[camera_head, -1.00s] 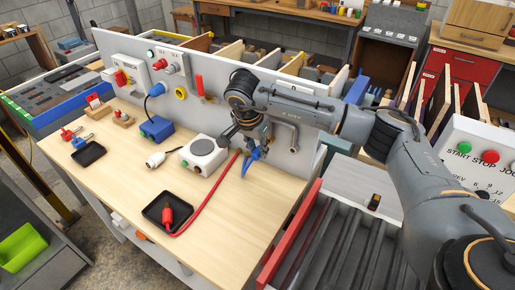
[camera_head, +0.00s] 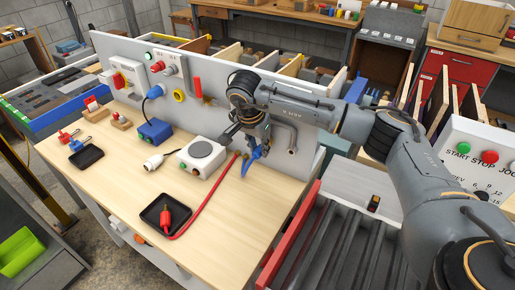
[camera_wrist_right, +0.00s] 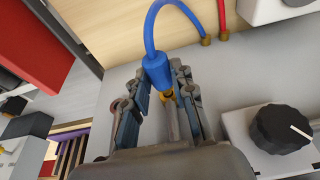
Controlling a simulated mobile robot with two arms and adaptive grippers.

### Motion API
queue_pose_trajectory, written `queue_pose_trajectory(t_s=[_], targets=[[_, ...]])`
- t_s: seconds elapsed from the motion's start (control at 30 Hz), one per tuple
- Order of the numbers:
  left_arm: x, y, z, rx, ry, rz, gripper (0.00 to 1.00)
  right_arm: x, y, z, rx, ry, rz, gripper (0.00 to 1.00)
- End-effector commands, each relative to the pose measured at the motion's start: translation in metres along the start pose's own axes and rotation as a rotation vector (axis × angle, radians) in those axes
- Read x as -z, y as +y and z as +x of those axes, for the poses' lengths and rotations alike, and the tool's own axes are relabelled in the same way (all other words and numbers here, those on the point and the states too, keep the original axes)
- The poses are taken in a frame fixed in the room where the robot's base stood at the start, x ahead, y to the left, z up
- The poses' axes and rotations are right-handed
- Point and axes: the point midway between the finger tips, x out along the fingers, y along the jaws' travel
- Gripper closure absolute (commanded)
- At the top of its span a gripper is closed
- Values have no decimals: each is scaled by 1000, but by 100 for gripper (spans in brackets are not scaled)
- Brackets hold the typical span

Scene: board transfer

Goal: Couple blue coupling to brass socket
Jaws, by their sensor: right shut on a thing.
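The blue coupling (camera_wrist_right: 156,68) sits between the fingers of my right gripper (camera_wrist_right: 160,88) in the right wrist view. The gripper is shut on it, and a blue hose (camera_wrist_right: 165,8) arches from its rear. A brass-coloured piece (camera_wrist_right: 168,94) shows at the coupling's front end. I cannot tell whether this is the brass socket or part of the coupling, nor whether the two are joined. In the head view my right gripper (camera_head: 259,143) is low beside the grey upright panel, with the blue hose (camera_head: 251,163) below it. My left gripper is not in view.
A red hose (camera_head: 208,202) runs along the table to a red coupling (camera_head: 166,217) in a black tray (camera_head: 152,214). A white box with a round plate (camera_head: 203,153) stands left of my gripper. A bent pipe (camera_head: 292,140) is to the right. The front tabletop is mostly clear.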

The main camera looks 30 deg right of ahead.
Motion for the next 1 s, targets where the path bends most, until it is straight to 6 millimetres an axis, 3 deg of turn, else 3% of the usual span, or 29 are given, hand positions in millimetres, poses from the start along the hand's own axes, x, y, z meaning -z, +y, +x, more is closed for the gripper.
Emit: queue_pose_trajectory(t_s=[0.7,0.73,0.83,1.0], targets=[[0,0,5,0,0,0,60,17,0,4,1,3,4,100],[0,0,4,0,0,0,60,17,0,4,1,3,3,71],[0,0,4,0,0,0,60,16,0,4,1,3,3,51],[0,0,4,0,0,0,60,16,0,4,0,1,2,49]])
